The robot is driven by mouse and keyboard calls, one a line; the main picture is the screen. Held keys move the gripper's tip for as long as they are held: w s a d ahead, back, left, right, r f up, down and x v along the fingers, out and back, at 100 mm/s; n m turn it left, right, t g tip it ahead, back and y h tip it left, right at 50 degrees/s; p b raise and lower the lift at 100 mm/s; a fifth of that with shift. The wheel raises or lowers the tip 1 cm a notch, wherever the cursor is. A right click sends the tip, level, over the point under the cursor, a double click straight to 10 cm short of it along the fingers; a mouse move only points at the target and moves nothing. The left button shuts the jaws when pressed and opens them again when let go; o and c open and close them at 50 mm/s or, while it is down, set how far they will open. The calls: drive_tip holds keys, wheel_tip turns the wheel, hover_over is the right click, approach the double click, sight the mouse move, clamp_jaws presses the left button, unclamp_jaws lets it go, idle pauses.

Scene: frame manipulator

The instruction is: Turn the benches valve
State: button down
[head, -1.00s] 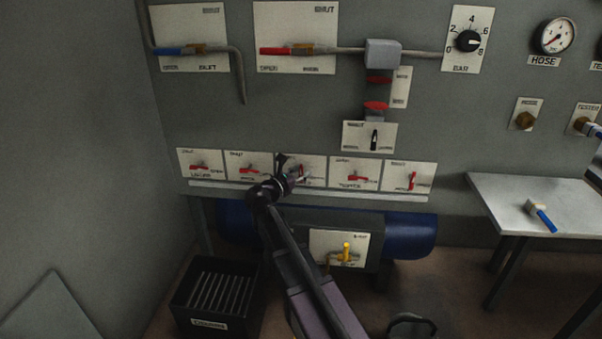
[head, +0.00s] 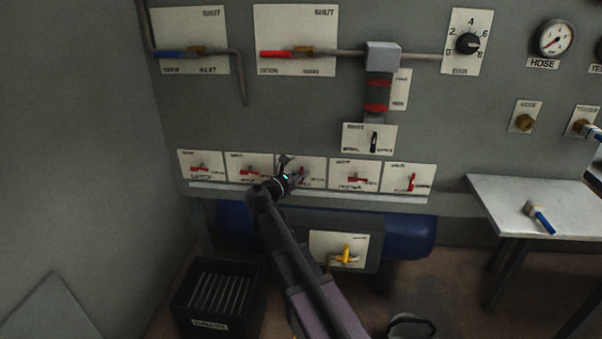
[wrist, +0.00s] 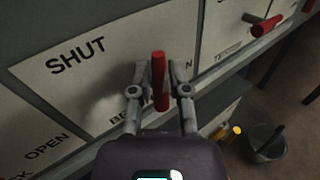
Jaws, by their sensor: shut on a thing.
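The benches valve is the middle one in the row of small valve plates. Its red handle (head: 301,172) is partly hidden behind my gripper (head: 292,172) in the head view. In the wrist view the red handle (wrist: 160,80) stands between my two fingers (wrist: 160,72), which are shut on it from both sides. A label starting with BE is partly hidden by my gripper. In the head view the handle looks close to upright.
Neighbouring red-handled valves sit close by, at left (head: 250,172) and right (head: 358,177). A ledge (head: 330,193) runs below the plates. A blue tank (head: 410,238) and a yellow valve (head: 346,254) are lower down. A black crate (head: 215,300) stands on the floor.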

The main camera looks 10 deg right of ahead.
drive_tip(key=m+y+p, duration=0.1)
drive_tip(key=p, duration=0.1)
drive_tip(key=m+g+y+p, duration=0.1)
drive_tip(key=m+p, duration=0.1)
drive_tip(key=shift+s+d+r, duration=0.1)
drive_tip(key=shift+d+r, duration=0.1)
drive_tip(key=m+y+p, duration=0.1)
drive_tip(key=m+y, duration=0.1)
drive_tip(key=m+y+p, duration=0.1)
drive_tip(key=shift+d+f+p, duration=0.2)
drive_tip(key=shift+f+p, duration=0.05)
drive_tip(key=shift+p, duration=0.05)
drive_tip(key=shift+s+d+f+m+t+y+p, duration=0.15)
drive_tip(key=shift+m+y+p, duration=0.1)
drive_tip(key=shift+m+y, duration=0.6)
drive_tip(key=shift+w+a+f+m+t+y+p, duration=0.15)
drive_tip(key=shift+m+y+p, duration=0.1)
drive_tip(key=shift+m+y, duration=0.6)
drive_tip(key=shift+s+d+f+m+t+y+p, duration=0.2)
drive_tip(key=shift+m+y, duration=0.4)
drive_tip(key=shift+y, duration=0.4)
drive_tip(key=shift+w+a, duration=0.15)
drive_tip(key=c, duration=0.6)
unclamp_jaws()
